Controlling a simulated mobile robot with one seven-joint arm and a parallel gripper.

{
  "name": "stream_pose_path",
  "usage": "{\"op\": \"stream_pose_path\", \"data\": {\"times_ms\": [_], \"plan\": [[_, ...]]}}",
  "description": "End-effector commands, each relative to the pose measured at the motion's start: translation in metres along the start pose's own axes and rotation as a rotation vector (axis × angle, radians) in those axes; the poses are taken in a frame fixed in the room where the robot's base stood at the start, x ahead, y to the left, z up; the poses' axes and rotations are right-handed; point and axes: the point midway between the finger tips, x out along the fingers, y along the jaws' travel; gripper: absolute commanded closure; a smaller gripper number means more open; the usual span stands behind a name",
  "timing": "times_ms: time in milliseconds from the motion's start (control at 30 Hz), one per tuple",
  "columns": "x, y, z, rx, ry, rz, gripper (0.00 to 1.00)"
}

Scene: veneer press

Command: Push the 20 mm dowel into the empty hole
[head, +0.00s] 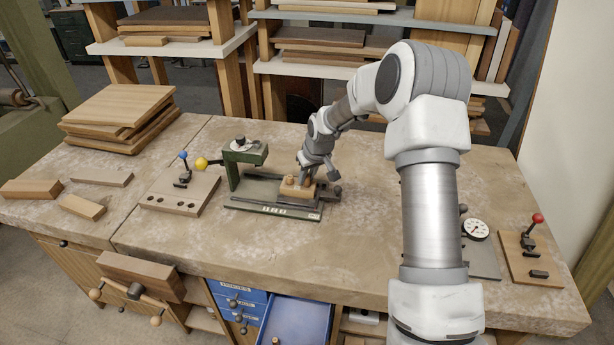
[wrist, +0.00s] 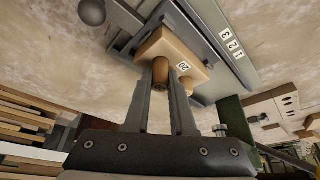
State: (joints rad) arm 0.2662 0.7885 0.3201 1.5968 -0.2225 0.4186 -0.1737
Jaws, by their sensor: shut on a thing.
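A light wooden block (head: 298,191) lies on the grey and green press base (head: 250,205); it also shows in the wrist view (wrist: 201,48) with a "20" label. My gripper (wrist: 162,72) is over the block, its two fingers shut on a brown wooden dowel (wrist: 159,73). The dowel's end points at the block's face; I cannot tell how deep it sits in a hole. A second dowel (wrist: 187,86) stands in the block beside the right finger. The fingers partly hide the held dowel and the hole under it.
A drilled board with a blue-knobbed clamp (head: 183,165) is further left. A dial gauge (head: 475,229) and a red-knobbed clamp (head: 536,225) are at right. The front bench middle is clear.

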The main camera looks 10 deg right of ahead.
Motion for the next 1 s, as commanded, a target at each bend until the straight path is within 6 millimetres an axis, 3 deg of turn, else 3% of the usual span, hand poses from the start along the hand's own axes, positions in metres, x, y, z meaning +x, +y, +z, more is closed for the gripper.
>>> {"op": "stream_pose_path", "data": {"times_ms": [167, 200, 400, 600, 733, 1000], "plan": [[-0.0003, 0.0000, -0.0002, 0.000, 0.000, 0.000, 1.00], [-0.0003, 0.0000, -0.0002, 0.000, 0.000, 0.000, 0.76], [-0.0002, 0.0000, -0.0002, 0.000, 0.000, 0.000, 0.42], [-0.0002, 0.0000, -0.0002, 0.000, 0.000, 0.000, 0.42], [-0.0002, 0.0000, -0.0001, 0.000, 0.000, 0.000, 0.22], [-0.0005, 0.0000, -0.0003, 0.000, 0.000, 0.000, 0.22]]}}
